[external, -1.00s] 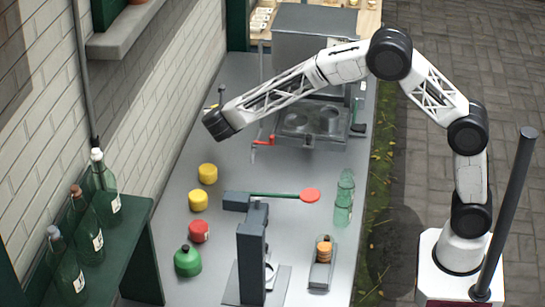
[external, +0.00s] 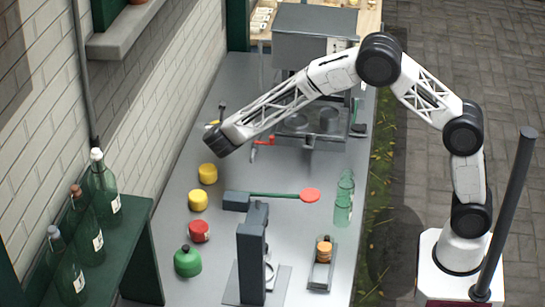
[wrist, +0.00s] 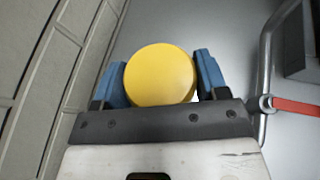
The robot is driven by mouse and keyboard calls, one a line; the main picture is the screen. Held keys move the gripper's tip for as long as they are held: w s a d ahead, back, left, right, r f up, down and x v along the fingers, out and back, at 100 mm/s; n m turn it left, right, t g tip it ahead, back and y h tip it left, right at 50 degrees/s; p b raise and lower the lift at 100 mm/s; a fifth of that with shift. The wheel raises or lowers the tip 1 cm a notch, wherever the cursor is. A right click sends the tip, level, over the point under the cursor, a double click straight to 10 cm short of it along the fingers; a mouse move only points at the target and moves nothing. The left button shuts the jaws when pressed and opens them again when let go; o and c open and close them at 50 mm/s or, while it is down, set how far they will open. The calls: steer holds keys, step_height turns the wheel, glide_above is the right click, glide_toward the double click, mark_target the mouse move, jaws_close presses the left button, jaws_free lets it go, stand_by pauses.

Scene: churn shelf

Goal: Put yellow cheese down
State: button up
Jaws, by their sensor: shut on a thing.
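A round yellow cheese (wrist: 160,75) sits between the two blue fingers of my gripper (wrist: 161,82), which is shut on it. In the external view only a small yellow sliver of this cheese (external: 212,123) shows past my wrist; most of the gripper is hidden there. The gripper is over the far left part of the grey counter (external: 175,245). Two other yellow cheeses, one farther (external: 208,173) and one nearer (external: 198,200), stand on the counter in front of it. I cannot tell whether the held cheese touches the counter.
A grey machine (external: 315,40) with a red-handled tap (external: 263,142) is to the right. The brick wall (external: 165,105) runs along the left.

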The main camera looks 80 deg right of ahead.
steer(key=shift+f, duration=1.3)
steer(key=shift+f, duration=1.9)
steer(key=shift+f, duration=0.15)
steer(key=o, duration=1)
steer(key=shift+a+r, duration=0.15)
steer(key=shift+r, duration=0.05)
steer(key=v, duration=1.1)
steer(key=shift+s+a+r, duration=0.15)
steer(key=shift+a, duration=0.15)
